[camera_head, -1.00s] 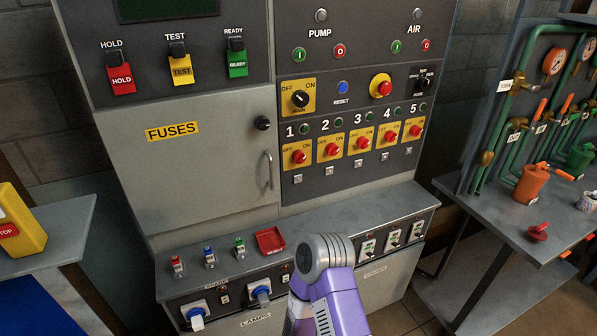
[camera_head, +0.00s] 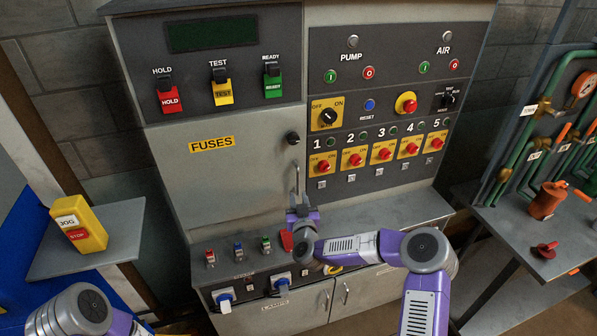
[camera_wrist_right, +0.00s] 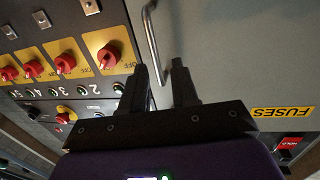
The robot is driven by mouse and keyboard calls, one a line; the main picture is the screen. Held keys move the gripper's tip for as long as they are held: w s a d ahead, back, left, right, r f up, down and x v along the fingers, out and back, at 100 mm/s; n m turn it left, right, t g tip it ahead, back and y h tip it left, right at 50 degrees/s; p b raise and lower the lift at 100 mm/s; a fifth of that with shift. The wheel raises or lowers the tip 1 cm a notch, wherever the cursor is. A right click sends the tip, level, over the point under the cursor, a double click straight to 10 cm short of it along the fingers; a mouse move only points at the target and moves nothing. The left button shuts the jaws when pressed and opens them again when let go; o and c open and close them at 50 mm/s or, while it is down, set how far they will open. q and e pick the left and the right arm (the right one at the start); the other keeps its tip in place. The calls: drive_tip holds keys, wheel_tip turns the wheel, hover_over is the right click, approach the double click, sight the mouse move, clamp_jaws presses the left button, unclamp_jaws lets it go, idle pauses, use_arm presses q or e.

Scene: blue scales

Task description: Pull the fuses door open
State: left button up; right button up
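The grey fuses door (camera_head: 225,180) with its yellow FUSES label is shut in the cabinet's left half. Its vertical metal handle (camera_head: 297,180) is at the door's right edge, below a black knob (camera_head: 293,138). My right gripper (camera_head: 298,203) is at the lower end of the handle. In the right wrist view the gripper (camera_wrist_right: 161,80) is open, and the handle (camera_wrist_right: 151,40) reaches down between its fingers, closer to the left finger. I cannot tell whether they touch. Only part of my left arm shows at the lower left; its gripper is out of view.
Red rotary switches (camera_head: 383,154) are right of the handle. A yellow JOG/STOP box (camera_head: 80,225) stands on the left shelf. A pipe bench is at the right.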

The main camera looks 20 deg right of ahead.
sight(298, 182)
drive_tip(key=shift+w+d+r, duration=0.2)
drive_tip(key=shift+w+d, duration=0.1)
drive_tip(key=shift+w, duration=1)
drive_tip(key=shift+w+d+r, duration=0.15)
drive_tip(key=shift+w+d, duration=0.2)
drive_tip(key=shift+w, duration=0.95)
drive_tip(key=shift+w+d+r, duration=0.2)
drive_tip(key=shift+w+d, duration=0.1)
drive_tip(key=shift+w, duration=1)
clamp_jaws()
